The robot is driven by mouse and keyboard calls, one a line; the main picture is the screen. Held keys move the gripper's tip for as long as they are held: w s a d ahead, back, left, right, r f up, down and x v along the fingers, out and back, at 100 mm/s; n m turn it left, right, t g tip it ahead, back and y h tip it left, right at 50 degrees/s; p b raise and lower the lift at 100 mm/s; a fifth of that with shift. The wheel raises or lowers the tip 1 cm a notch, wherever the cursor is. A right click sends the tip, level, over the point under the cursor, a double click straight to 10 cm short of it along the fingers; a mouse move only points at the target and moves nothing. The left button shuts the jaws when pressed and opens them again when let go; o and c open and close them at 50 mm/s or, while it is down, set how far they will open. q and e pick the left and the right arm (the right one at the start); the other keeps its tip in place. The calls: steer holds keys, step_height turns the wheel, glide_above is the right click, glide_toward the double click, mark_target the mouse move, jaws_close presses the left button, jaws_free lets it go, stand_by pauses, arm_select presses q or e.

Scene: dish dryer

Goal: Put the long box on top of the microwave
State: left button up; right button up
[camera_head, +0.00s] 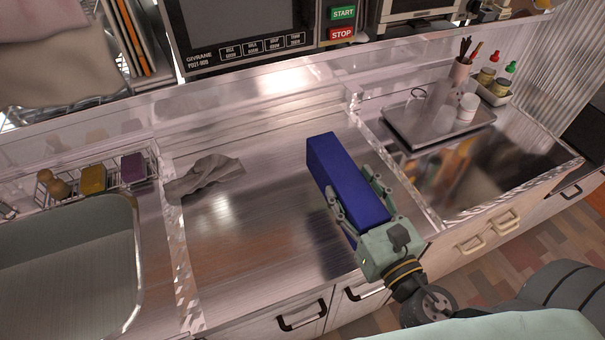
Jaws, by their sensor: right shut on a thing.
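A long dark blue box (347,180) is in the middle of the head view, over the steel counter. My right gripper (364,208) is shut on the near part of the box, with fingers along both of its sides. I cannot tell whether the box touches the counter. The microwave (250,38) stands at the top of the view, behind the counter, with its green START and red STOP buttons showing. Its top is cut off by the frame edge. My left gripper is not in view.
A grey cloth (205,177) lies on the counter left of the box. A sink (70,265) is at the left, with a wire rack (97,178) behind it. A tray (437,122) with cups stands at the right. The counter between cloth and box is clear.

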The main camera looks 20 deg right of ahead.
steer(key=shift+w, duration=0.35)
steer(key=w+a+f, duration=0.2)
steer(key=w+f, duration=0.1)
steer(key=w+a+f+b, duration=0.1)
steer(key=w+a+f, duration=0.1)
steer(key=w+f, duration=0.1)
steer(key=w+a+f+b, duration=0.1)
steer(key=w+a+f, duration=0.1)
steer(key=w+f, duration=0.1)
steer(key=shift+a+f, duration=0.3)
steer(key=shift+f, duration=0.6)
steer(key=shift+r, duration=0.1)
steer(key=o, duration=1.3)
steer(key=shift+f, duration=0.2)
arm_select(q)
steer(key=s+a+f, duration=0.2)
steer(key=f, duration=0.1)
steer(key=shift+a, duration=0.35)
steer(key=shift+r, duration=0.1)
